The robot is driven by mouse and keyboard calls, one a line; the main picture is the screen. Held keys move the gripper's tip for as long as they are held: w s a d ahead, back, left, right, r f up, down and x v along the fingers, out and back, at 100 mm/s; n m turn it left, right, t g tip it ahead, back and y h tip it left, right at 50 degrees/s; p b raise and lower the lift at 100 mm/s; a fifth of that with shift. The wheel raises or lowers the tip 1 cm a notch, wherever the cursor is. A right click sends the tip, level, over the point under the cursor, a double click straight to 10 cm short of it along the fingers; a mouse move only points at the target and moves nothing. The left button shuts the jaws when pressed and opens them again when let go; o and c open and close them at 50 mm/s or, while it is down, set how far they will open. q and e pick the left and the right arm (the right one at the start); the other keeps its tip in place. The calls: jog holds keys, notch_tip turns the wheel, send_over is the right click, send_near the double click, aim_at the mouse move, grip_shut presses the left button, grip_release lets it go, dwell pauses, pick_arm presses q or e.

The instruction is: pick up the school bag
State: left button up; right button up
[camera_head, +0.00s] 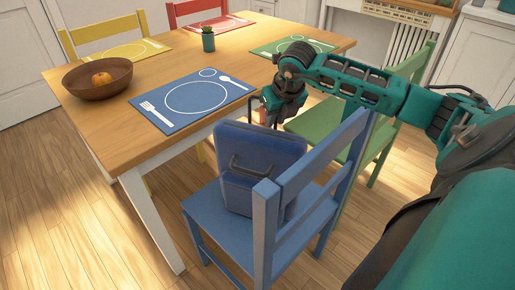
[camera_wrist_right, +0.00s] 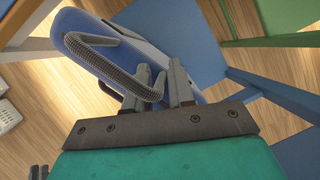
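The blue school bag (camera_head: 258,150) stands upright on the seat of the blue chair (camera_head: 212,212), with a grey handle on the side facing me. In the right wrist view the bag (camera_wrist_right: 90,45) lies at upper left, with a grey ribbed strap (camera_wrist_right: 110,41) looping from it. My right gripper (camera_head: 268,110) is at the bag's far side, close to its top edge. In the wrist view its two fingers (camera_wrist_right: 164,85) are a little apart, and the strap runs in by them. I cannot tell if they grip it.
The wooden table (camera_head: 140,112) is close to the bag, with a blue placemat (camera_head: 165,118), a brown bowl (camera_head: 85,88) and a small potted plant (camera_head: 208,40). The blue chair's backrest (camera_head: 320,165) is right of the bag. A green chair (camera_head: 375,145) stands behind.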

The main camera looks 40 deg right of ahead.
grip_shut()
dwell(0.9)
jog(key=shift+w+r, duration=0.1)
jog(key=shift+r, duration=0.05)
